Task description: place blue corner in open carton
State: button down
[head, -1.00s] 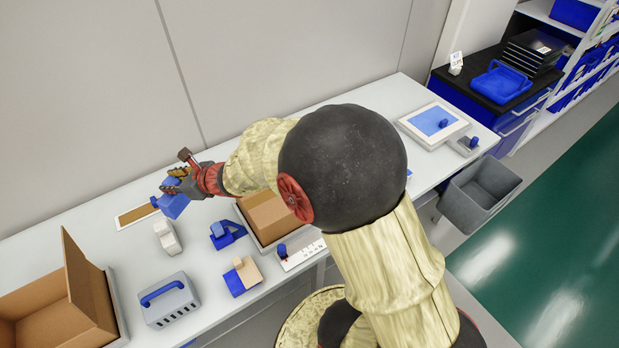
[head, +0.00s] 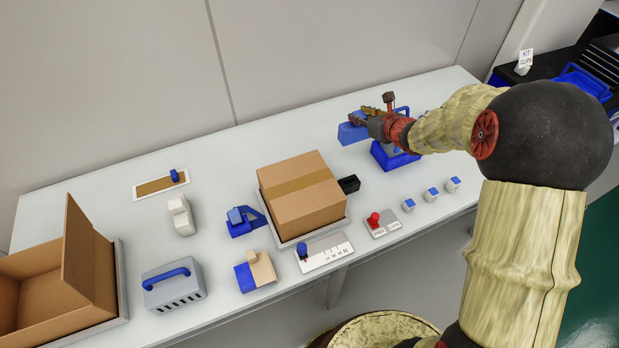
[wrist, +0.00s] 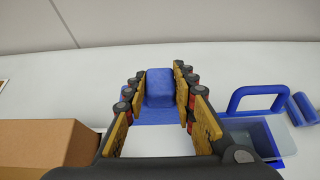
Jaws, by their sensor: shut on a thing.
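The blue corner (head: 352,132) is in my gripper (head: 366,122), held up above the back of the bench at the right. The wrist view shows its blue block (wrist: 160,88) between the two yellow finger pads, with a wider blue part below it. My gripper (wrist: 160,95) is shut on it. The open carton (head: 90,275) stands at the far left of the bench with a flap upright, well away from my gripper. Its inside is only partly in view.
A closed carton (head: 300,195) stands mid-bench, left of my gripper. A blue caddy with a handle (head: 393,157) is just below and right of my gripper. A grey box with a blue handle (head: 173,285), a white dispenser (head: 181,215) and small blue fixtures lie toward the open carton.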

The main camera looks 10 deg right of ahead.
aim_at(360, 140)
jog(key=shift+w+d+f, duration=0.1)
jog(key=shift+w+f, duration=0.1)
jog(key=shift+f, duration=0.15)
notch_tip(360, 140, down, 10)
jog(key=b, duration=0.4)
jog(key=shift+r, duration=0.25)
jog(key=shift+f, duration=0.1)
jog(key=shift+f, duration=0.15)
jog(key=c, duration=1.5)
grip_release()
jog(key=shift+o, duration=0.2)
